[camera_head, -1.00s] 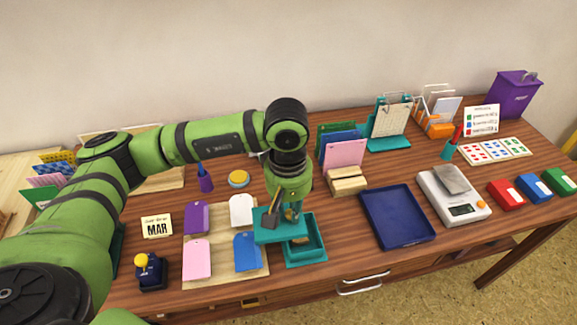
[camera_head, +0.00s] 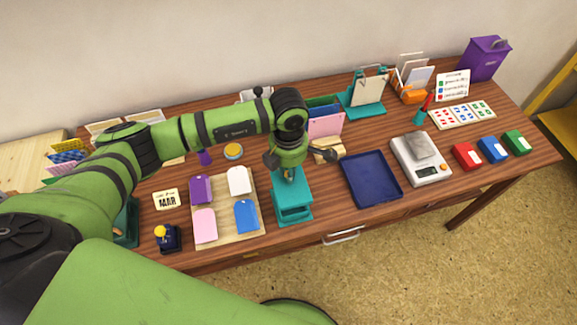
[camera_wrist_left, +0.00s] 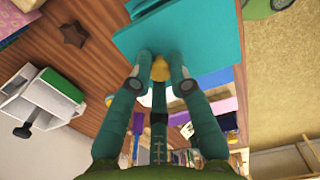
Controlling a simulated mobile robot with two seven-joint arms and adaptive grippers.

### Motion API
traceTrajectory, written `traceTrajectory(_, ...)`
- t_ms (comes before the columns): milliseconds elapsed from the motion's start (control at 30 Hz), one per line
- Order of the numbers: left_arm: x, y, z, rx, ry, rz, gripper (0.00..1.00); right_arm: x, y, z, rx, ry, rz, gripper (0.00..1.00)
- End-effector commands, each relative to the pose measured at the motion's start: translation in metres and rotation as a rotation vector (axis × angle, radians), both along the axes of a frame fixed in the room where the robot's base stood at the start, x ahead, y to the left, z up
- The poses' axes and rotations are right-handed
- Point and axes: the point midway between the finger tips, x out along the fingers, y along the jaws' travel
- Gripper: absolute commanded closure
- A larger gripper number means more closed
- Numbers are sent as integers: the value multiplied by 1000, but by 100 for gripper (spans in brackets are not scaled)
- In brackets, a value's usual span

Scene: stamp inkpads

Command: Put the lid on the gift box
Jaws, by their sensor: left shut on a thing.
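The teal gift box (camera_head: 294,213) stands on the table right of the tag board, with part of its open inside showing at the front. The flat teal lid (camera_head: 291,188) is over the back part of the box; I cannot tell whether it touches the rim. My left gripper (camera_head: 290,172) points down and is shut on the lid's small gold knob. In the left wrist view, the fingers (camera_wrist_left: 160,66) close around the knob (camera_wrist_left: 160,70) on the lid (camera_wrist_left: 190,25). My right gripper is not in view.
A wooden board (camera_head: 226,232) with coloured tags lies left of the box. A blue tray (camera_head: 371,181) and a scale (camera_head: 420,158) stand to the right. A wooden block (camera_head: 328,151) and upright cards (camera_head: 325,125) are behind. Bare table lies between box and tray.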

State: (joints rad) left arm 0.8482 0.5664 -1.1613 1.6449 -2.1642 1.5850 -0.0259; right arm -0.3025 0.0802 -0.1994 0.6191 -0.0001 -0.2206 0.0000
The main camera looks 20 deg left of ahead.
Motion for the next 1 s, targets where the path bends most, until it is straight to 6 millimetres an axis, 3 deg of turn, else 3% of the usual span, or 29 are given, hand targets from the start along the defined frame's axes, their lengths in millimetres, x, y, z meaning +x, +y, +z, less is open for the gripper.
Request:
traceTrajectory(533, 0, 0, -44, -1, -1, -3, 100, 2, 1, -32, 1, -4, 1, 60)
traceTrajectory(1000, 0, 0, -49, -1, -1, -3, 100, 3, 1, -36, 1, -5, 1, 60)
